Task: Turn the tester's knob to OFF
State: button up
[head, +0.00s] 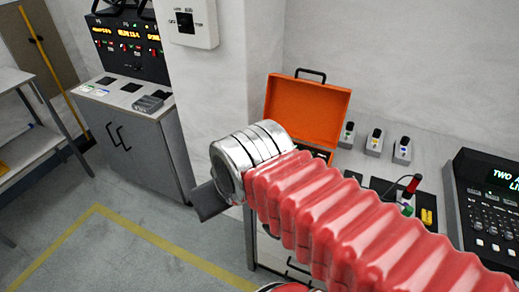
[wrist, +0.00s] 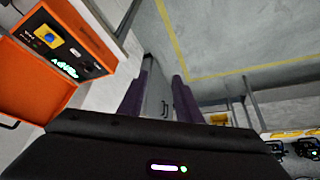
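The tester is an open orange case (head: 305,110) on the bench in the head view; my arm hides most of its panel. In the wrist view the tester's black panel (wrist: 62,45) is at the upper left, tilted, with a lit green display (wrist: 66,69). A blue knob (wrist: 50,39) sits on a yellow plate there; its pointer is too small to read. My gripper (wrist: 160,88) shows two dark purple fingers apart, with nothing between them. It is to the right of the tester in the wrist view, not touching it. The head view hides the fingertips.
A black keypad console (head: 485,205) is at right.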

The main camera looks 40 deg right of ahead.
jog(key=shift+o, duration=0.2)
jog(key=shift+o, duration=0.8)
jog(key=shift+w+d+r+m, duration=0.25)
jog(key=shift+w+r+m, duration=0.05)
jog(key=shift+w+m, duration=0.2)
jog(key=w+d+r+m+g, duration=0.3)
jog(key=w+d+m, duration=0.6)
jog(key=w+m, duration=0.4)
jog(key=w+d+f+m+g, duration=0.1)
jog(key=w+d+f+m, duration=0.1)
jog(key=d+m, duration=0.3)
jog(key=w+d+f+m, duration=0.3)
jog(key=w+d+m, duration=0.1)
jog(key=d+m, duration=0.1)
jog(key=w+d+f+m+g, duration=0.1)
jog(key=w+d+f+m, duration=0.2)
jog(key=d+m, duration=0.3)
jog(key=shift+w+d+g, duration=0.3)
jog(key=shift+w+d, duration=0.15)
jog(key=shift+d, duration=0.05)
